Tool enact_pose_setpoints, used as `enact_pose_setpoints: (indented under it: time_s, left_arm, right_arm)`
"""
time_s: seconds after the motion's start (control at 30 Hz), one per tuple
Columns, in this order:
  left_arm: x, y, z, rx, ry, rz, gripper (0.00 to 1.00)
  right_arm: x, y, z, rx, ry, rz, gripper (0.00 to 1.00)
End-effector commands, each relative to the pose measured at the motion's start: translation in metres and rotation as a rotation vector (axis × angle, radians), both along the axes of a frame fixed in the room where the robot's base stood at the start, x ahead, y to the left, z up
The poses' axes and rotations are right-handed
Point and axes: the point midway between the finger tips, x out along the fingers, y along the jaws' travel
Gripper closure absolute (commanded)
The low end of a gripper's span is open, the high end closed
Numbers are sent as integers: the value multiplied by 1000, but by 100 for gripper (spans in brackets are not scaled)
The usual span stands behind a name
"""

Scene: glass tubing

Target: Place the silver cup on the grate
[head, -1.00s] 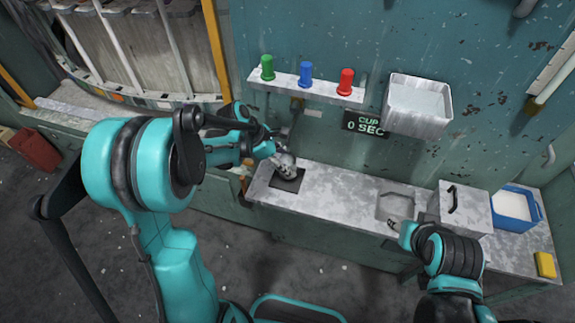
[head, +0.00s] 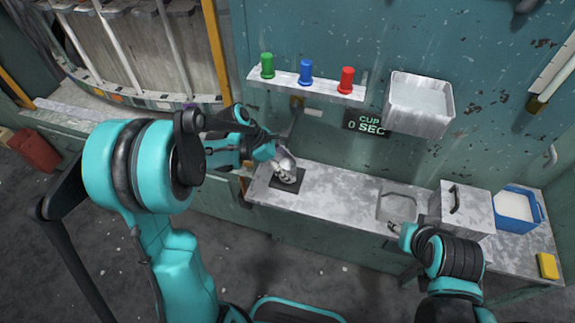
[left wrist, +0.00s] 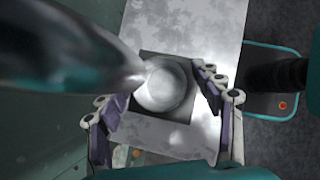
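The silver cup (head: 287,176) stands on the dark square grate (head: 276,186) at the left end of the counter. In the left wrist view the round cup (left wrist: 166,86) sits within the dark grate (left wrist: 178,134). My left gripper (head: 282,157) is just above and behind the cup. In the left wrist view its two fingers are spread, with a gap between them, to either side of the cup (left wrist: 163,100). My right gripper (head: 392,227) is low at the counter's front edge, far right of the cup; its fingers are too small to read.
A shiny metal spout (left wrist: 85,60) hangs close beside my left gripper. A shelf (head: 310,86) holds green, blue and red cylinders.

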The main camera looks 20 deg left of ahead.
Motion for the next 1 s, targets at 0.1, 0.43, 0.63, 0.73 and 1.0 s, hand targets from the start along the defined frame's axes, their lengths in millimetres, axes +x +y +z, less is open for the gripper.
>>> enact_pose_setpoints:
  time_s: [0.1, 0.43, 0.63, 0.73, 1.0]
  left_arm:
    - [0, 0, 0, 0, 0, 0, 34]
    - [-6, 15, 40, 0, 0, 4, 34]
    - [-14, 40, 79, 0, 1, 3, 34]
    - [-18, 49, 94, 0, 0, 2, 34]
    - [-26, 59, 115, 19, -21, -26, 34]
  right_arm:
    - [0, 0, 0, 0, 0, 0, 60]
    - [0, 0, 22, 0, 0, 0, 60]
    - [0, 0, 35, 0, 0, 0, 60]
    - [0, 0, 39, 0, 0, 0, 60]
    - [0, 0, 43, 0, 0, 0, 60]
